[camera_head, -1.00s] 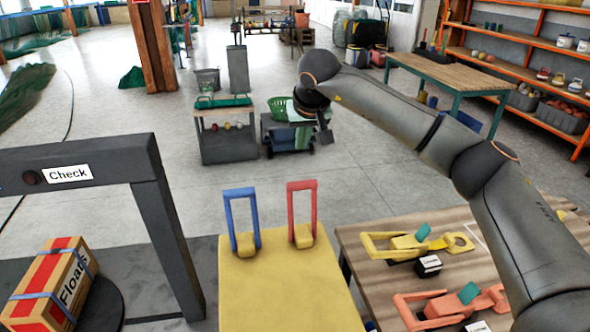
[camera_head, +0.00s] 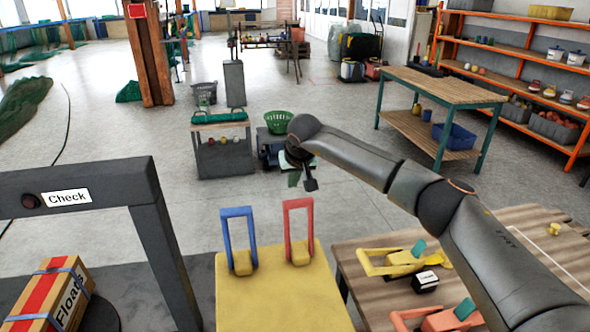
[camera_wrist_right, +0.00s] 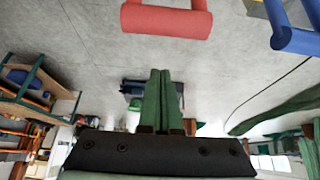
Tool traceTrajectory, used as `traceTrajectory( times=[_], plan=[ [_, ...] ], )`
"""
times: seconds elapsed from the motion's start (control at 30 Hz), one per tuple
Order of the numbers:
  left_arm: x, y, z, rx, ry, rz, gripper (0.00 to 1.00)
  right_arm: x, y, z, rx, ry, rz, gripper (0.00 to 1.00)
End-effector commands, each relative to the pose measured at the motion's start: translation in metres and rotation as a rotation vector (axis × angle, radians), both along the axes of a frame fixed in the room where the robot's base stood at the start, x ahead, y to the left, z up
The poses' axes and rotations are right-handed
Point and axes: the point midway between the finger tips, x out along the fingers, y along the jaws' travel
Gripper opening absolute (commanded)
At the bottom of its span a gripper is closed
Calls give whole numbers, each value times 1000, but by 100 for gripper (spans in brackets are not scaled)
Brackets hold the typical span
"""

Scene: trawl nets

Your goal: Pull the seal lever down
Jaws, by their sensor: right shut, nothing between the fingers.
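A yellow stand (camera_head: 280,295) carries two upright loop-shaped levers, a blue one (camera_head: 225,238) on the left and a red one (camera_head: 288,235) on the right. No label shows which is the seal lever. My right gripper (camera_head: 293,180) is above and beyond the red lever's top bar in the head view, apart from it. In the right wrist view its green fingers (camera_wrist_right: 160,75) are together and empty. There the red lever (camera_wrist_right: 165,20) crosses the top in front of the fingertips, and the blue lever (camera_wrist_right: 297,40) is at the upper right. My left gripper is out of view.
A dark frame marked "Check" (camera_head: 90,190) stands left, with a "Floats" box (camera_head: 50,295) beneath it. A wooden table (camera_head: 355,275) at right holds yellow and orange tools under my right arm. Open floor lies beyond the stand.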

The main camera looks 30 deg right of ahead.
Motion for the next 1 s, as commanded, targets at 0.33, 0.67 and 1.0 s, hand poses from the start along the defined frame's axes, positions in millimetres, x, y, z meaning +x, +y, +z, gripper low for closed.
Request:
traceTrajectory(
  times=[0.33,0.67,1.0],
  plan=[
    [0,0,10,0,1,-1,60,-28,7,-4,-1,1,2,0],
    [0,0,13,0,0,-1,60,-39,10,-7,0,1,0,0],
    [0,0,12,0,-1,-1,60,-39,10,-7,0,-2,-1,0]
  ],
)
